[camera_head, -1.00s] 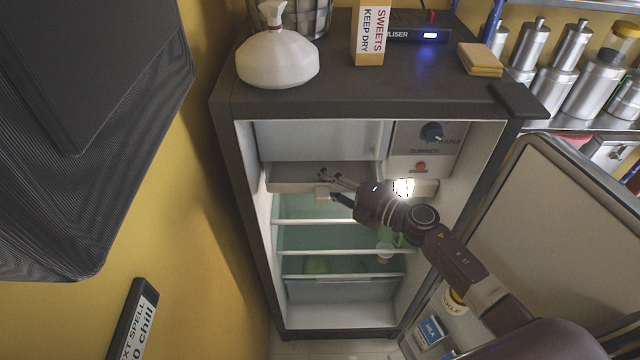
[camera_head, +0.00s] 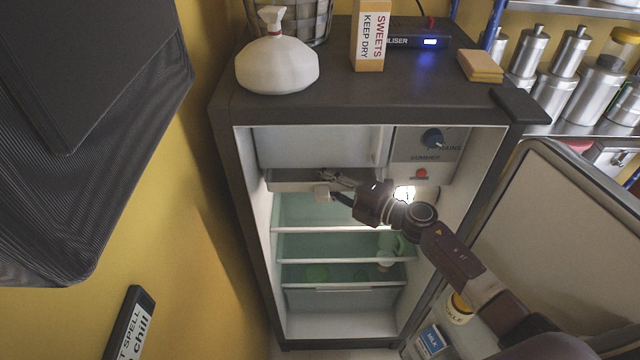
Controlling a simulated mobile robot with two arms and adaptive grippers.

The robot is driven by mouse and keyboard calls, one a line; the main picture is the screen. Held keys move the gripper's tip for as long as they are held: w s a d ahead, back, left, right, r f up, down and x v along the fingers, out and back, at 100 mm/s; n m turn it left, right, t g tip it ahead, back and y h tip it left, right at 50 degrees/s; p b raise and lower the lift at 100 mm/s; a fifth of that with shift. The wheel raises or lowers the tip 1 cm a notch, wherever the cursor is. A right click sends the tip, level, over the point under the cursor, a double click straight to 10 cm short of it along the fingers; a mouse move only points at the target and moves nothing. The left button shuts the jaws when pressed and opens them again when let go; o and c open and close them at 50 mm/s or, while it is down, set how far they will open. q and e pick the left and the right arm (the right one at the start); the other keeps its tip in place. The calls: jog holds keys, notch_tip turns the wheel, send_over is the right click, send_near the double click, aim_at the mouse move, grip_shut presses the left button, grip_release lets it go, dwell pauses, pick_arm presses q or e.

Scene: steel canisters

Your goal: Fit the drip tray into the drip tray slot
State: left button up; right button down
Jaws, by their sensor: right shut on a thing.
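The drip tray (camera_head: 290,181) is a shallow grey tray inside the open fridge, level under the white freezer box (camera_head: 312,147). A small pale block, its handle (camera_head: 322,191), sticks out at its front. My right gripper (camera_head: 335,187) reaches in from the right and is shut on this handle. The tray slot is under the freezer box; the tray covers most of it, so I cannot tell how deep the tray sits. My left gripper is not in view.
The fridge door (camera_head: 560,250) stands open at the right, with a milk carton and a jar in its rack. Glass shelves (camera_head: 330,230) lie below the tray. A control panel (camera_head: 425,150) is right of the freezer box. A white bottle (camera_head: 278,65) stands on top.

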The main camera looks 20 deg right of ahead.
aim_at(329, 189)
jog(key=shift+w+d+r, duration=0.1)
jog(key=shift+w, duration=0.25)
jog(key=shift+w+d, duration=0.1)
jog(key=shift+w, duration=0.15)
jog(key=c, duration=1.6)
grip_release()
jog(key=shift+w+r, duration=0.1)
jog(key=shift+r, duration=0.15)
jog(key=shift+f+v, duration=0.15)
jog(key=shift+v, duration=0.55)
jog(key=shift+f+v, duration=0.2)
jog(key=shift+v, duration=0.55)
jog(key=shift+s+f, duration=0.2)
jog(key=shift+s, duration=0.3)
jog(key=shift+s+a+r, duration=0.15)
jog(key=shift+s+a, duration=0.15)
jog(key=shift+s, duration=0.05)
jog(key=shift+s+a+r+n+g+y, duration=0.3)
jog(key=shift+a+r+g, duration=0.1)
jog(key=shift+a, duration=0.25)
